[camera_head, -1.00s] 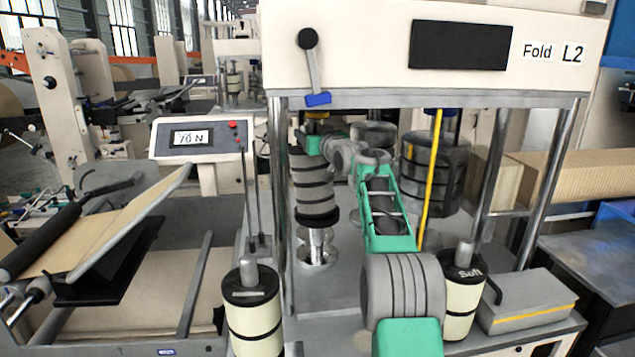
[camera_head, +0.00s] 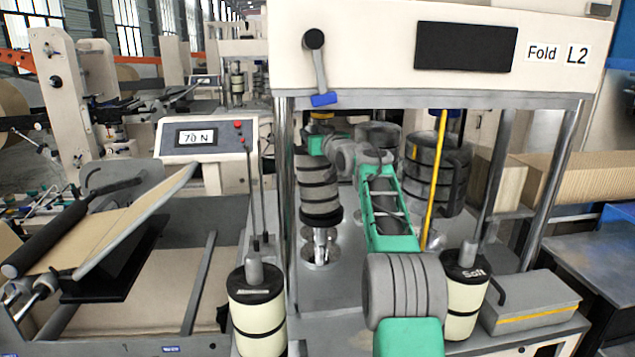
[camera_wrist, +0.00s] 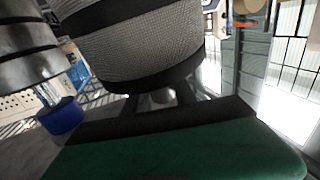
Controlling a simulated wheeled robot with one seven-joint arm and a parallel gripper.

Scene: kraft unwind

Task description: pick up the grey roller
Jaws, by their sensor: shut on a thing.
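The grey roller (camera_head: 318,175), pale grey with black bands, stands upright inside the frame of the Fold L2 machine in the head view. It fills the upper middle of the wrist view (camera_wrist: 140,45) as a textured grey body with a black lower rim. My gripper (camera_wrist: 157,98) is shut on it at that rim's side; the fingers are mostly hidden. In the head view my green and grey arm reaches to the roller's top, and the grip itself is hidden. Shiny metal (camera_head: 321,245) shows below the roller; I cannot tell whether they touch.
Dark banded rollers (camera_head: 436,172) stand to the right behind a yellow bar (camera_head: 434,185). Chrome posts (camera_head: 283,200) bound the machine frame. Cream rollers stand at front left (camera_head: 257,310) and front right (camera_head: 464,300). A grey box (camera_head: 530,300) lies at the right.

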